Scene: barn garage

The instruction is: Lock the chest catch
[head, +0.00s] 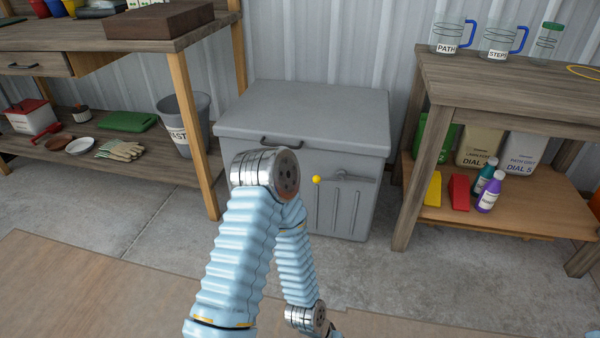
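The grey chest (304,112) stands against the wall between two benches, with its lid down. A dark handle (281,143) is on the front edge of the lid. On the chest's front, a yellow ball knob (316,180) sits at the left end of a grey bar-like part (346,179) below the lid, which looks like the catch. The bar looks roughly level. One of my arms, in a blue sleeve, covers the chest's lower left front. Its far end drops toward the bottom edge. Neither gripper shows, so what they hold is hidden.
A wooden bench (190,40) stands left, with a grey bin (186,118) on its lower shelf. Another bench (500,85) stands close to the chest's right side, with bottles and jugs. The concrete floor (380,285) before the chest is clear, with brown sheet (80,285) nearer.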

